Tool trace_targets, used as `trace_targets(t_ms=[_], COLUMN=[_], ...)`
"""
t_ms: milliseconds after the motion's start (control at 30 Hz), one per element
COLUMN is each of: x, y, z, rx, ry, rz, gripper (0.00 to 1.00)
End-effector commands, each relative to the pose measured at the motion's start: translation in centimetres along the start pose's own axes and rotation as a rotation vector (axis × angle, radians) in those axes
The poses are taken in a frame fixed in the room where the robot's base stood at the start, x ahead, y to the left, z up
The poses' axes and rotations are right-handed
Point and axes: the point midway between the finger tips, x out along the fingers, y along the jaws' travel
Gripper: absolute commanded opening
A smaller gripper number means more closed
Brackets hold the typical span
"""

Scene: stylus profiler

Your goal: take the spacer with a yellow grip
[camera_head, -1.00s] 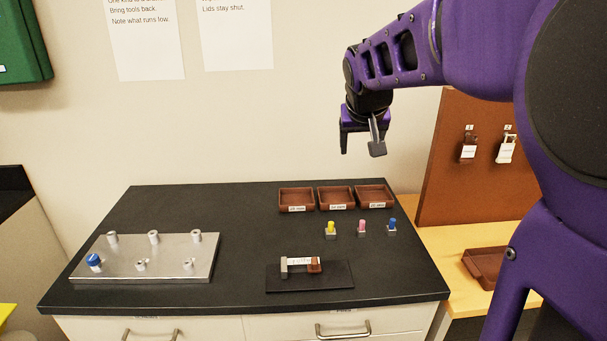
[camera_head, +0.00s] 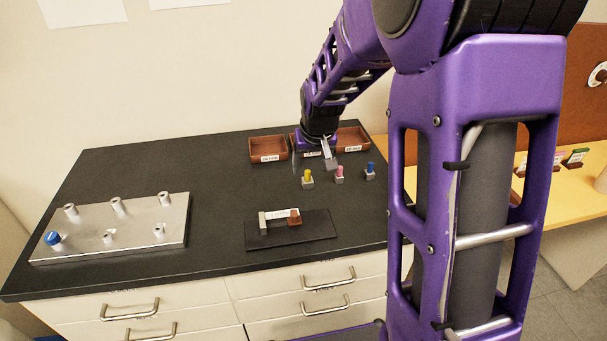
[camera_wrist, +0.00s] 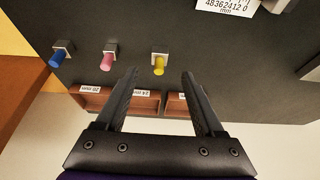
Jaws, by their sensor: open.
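The spacer with a yellow grip (camera_head: 308,178) stands upright on the black bench top, leftmost of a row of three in the head view. In the wrist view the yellow-grip spacer (camera_wrist: 159,64) lies just beyond the fingertips, between their lines. My gripper (camera_wrist: 160,72) is open and empty above the bench. In the head view my gripper (camera_head: 314,160) hangs over the trays behind the row. The pink-grip spacer (camera_head: 340,173) and the blue-grip spacer (camera_head: 370,170) stand to its right.
Brown labelled trays (camera_head: 268,150) stand behind the row. A dark mat (camera_head: 290,236) with a gauge-like item (camera_head: 279,216) lies in front. A metal plate (camera_head: 110,234) with several posts and a blue knob lies left. The bench between is clear.

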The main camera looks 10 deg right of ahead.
Motion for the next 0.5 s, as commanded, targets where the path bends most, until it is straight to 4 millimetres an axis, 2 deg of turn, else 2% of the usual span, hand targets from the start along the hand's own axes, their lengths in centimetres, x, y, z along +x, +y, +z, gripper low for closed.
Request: trace_targets(t_ms=[100, 267, 500], x=[1.5, 2.4, 5.9], y=[0.0, 0.0, 0.1], z=[0.0, 0.1, 0.4], rx=[0.000, 0.000, 0.000], ry=[-0.001, -0.001, -0.002], rz=[0.000, 0.000, 0.001], gripper=[0.70, 0.70, 0.70])
